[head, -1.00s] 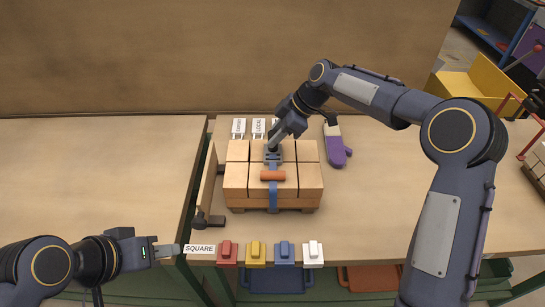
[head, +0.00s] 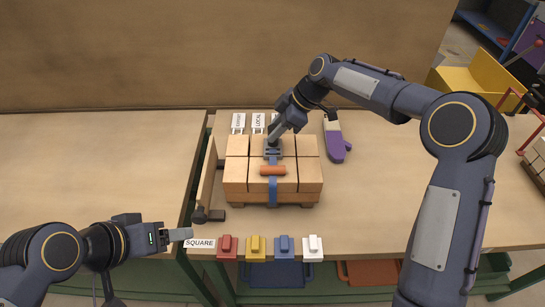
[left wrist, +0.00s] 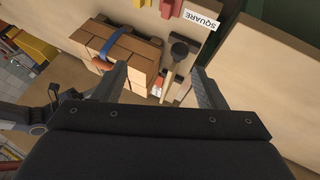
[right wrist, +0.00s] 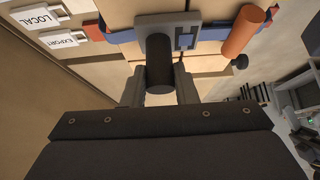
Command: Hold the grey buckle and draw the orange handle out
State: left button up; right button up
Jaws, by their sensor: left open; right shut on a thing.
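The grey buckle (head: 273,152) sits on a blue strap (head: 273,192) over the top of a bundle of tan bricks (head: 306,176). My right gripper (head: 271,140) comes down on it from above; in the right wrist view its fingers are shut on the dark round post of the buckle (right wrist: 155,42). The orange handle (head: 272,170) lies across the strap in front of the buckle, and also shows in the right wrist view (right wrist: 243,31), apart from the fingers. My left gripper (head: 186,234) is open and empty near the SQUARE label, left of the bundle; its parted fingers show in the left wrist view (left wrist: 160,88).
Red (head: 227,246), yellow (head: 256,246), blue (head: 284,246) and white (head: 313,246) blocks line the table's front edge.

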aim_at(273, 163)
pick_arm(q)
jog(key=shift+o, duration=1.3)
jog(key=w+d+m+t+h, duration=0.1)
jog(key=w+d+t, duration=0.1)
jog(key=w+d, duration=0.6)
jog(key=shift+w+d+h, duration=0.3)
jog(key=shift+w+h, duration=0.1)
jog(key=shift+w, duration=0.6)
jog(key=w+d+f+t, duration=0.1)
jog(key=w+d+t, duration=0.1)
jog(key=w+d, duration=0.35)
jog(key=s+d+f+t+y, duration=0.2)
jog(key=d+f+t+y, duration=0.4)
jog(key=f+t, duration=0.2)
jog(key=w, duration=1.1)
jog(key=shift+w+a+r, duration=0.15)
jog(key=shift+a+r, duration=0.05)
jog(key=shift+r, duration=0.05)
